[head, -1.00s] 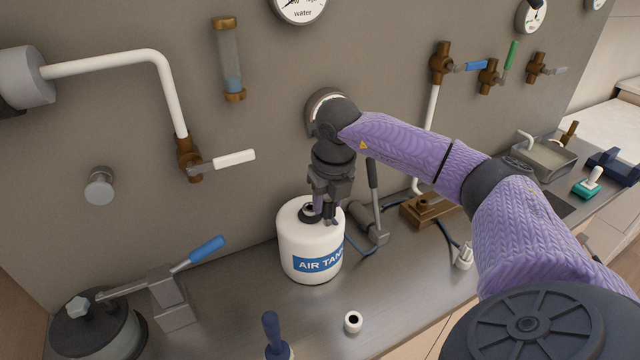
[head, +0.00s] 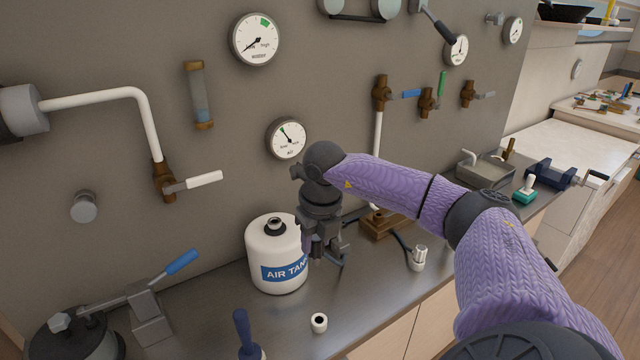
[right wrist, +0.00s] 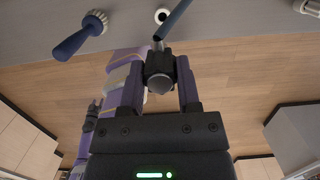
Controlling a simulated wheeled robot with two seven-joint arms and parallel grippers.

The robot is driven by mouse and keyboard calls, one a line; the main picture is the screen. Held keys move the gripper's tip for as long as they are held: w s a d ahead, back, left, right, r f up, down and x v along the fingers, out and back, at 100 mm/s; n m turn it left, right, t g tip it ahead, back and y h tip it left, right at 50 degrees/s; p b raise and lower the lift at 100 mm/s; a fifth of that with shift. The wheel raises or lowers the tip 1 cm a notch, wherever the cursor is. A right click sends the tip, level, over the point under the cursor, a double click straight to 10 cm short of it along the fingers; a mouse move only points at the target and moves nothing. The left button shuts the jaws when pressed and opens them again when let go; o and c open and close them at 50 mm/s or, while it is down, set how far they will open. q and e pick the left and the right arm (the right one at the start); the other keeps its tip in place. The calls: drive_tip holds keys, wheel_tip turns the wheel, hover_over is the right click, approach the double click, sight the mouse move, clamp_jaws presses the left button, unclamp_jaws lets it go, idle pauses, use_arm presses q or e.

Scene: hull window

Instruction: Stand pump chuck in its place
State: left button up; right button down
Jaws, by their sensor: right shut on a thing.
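My right gripper (head: 323,250) is just right of the white air tank (head: 262,250), low beside it. In the right wrist view its two fingers (right wrist: 160,95) are shut on a dark piece with a rounded grey end and a dark lever, which I take for the pump chuck (right wrist: 160,72). In the head view the gripper and arm mostly hide it. The tank stands upright, with a dark-ringed valve (head: 274,223) on its top. What looks like my left gripper (right wrist: 92,108) hangs at the left of the right wrist view, too small to read.
A wooden block (head: 385,224) and a white fitting (head: 418,258) on a hose stand right of the gripper. A white ring (head: 319,323) and a blue-handled brush (head: 243,330) are near the front edge. A blue-levered device (head: 150,315) stands left. Bare counter lies between.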

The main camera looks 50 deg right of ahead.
use_arm(q)
drive_tip(key=shift+s, duration=0.15)
drive_tip(key=shift+a, duration=0.1)
idle(0.3)
use_arm(e)
drive_tip(key=shift+r, duration=0.1)
drive_tip(key=shift+s+a, duration=0.15)
drive_tip(key=shift+s, duration=0.4)
use_arm(q)
wheel_tip(320, 180, down, 6)
drive_tip(key=b, duration=0.6)
drive_tip(key=shift+s+f, duration=0.25)
use_arm(e)
wheel_tip(320, 180, down, 10)
drive_tip(key=shift+r, duration=0.25)
use_arm(q)
drive_tip(key=shift+a, duration=0.15)
